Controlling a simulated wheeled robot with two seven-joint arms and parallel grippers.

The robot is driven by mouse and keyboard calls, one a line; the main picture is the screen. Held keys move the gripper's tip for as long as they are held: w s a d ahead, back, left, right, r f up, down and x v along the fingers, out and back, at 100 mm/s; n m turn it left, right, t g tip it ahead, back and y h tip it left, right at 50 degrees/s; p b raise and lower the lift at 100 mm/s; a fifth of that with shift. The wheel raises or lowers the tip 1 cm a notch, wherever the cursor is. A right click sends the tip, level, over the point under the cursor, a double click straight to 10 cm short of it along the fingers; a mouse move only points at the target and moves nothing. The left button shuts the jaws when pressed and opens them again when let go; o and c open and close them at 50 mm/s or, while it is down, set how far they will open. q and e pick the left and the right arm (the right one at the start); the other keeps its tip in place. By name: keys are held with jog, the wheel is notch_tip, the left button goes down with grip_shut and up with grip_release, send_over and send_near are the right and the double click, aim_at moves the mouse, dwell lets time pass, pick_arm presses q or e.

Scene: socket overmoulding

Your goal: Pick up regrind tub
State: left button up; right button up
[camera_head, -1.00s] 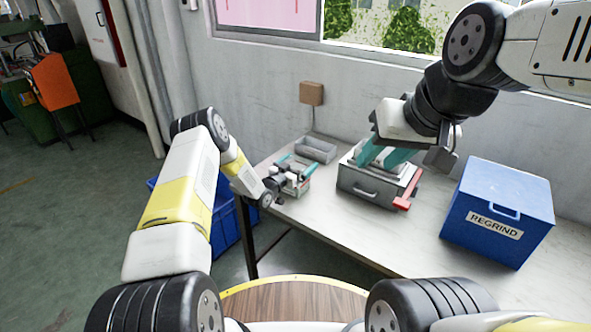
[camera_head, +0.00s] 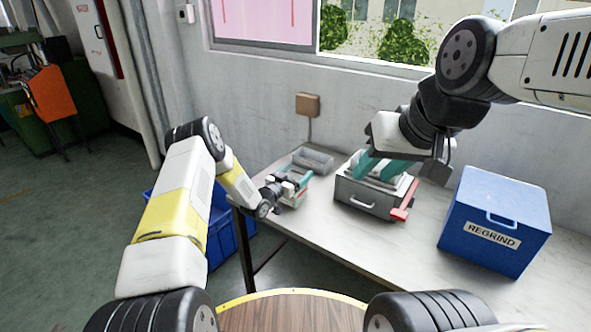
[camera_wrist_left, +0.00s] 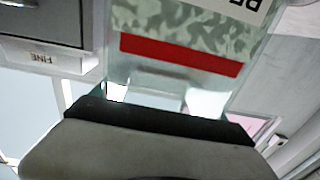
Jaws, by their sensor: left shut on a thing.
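The regrind tub (camera_wrist_left: 180,52) looks like a see-through tub with mottled grey-green contents and a red band. It fills the top middle of the left wrist view, with part of a white label at its top. My left gripper (camera_head: 290,184) is shut on it at the left end of the bench. In the head view the tub is small and mostly hidden by the gripper. My right gripper (camera_head: 382,166) points down over a grey metal box (camera_head: 364,202), and its teal fingers look apart.
A blue REGRIND box (camera_head: 495,220) stands at the right of the bench (camera_head: 330,232). A small grey tray (camera_head: 313,161) lies just behind the left gripper. A red handle (camera_head: 403,205) sticks out from the metal box. A blue crate (camera_head: 222,228) stands below the bench's left end.

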pick_arm(q)
jog(key=s+r, duration=0.4)
jog(key=s, duration=1.2)
jog(key=s+a+r+n+t+y, duration=0.1)
jog(key=s+a+r+n+y, duration=0.1)
jog(key=a+y, duration=0.3)
jog(key=s+a+r+n+t+y, duration=0.2)
jog(key=a+n+y, duration=0.3)
jog(key=a, duration=0.7)
jog(key=shift+s+r, duration=0.15)
jog(key=shift+r, duration=0.4)
jog(key=shift+d, duration=0.1)
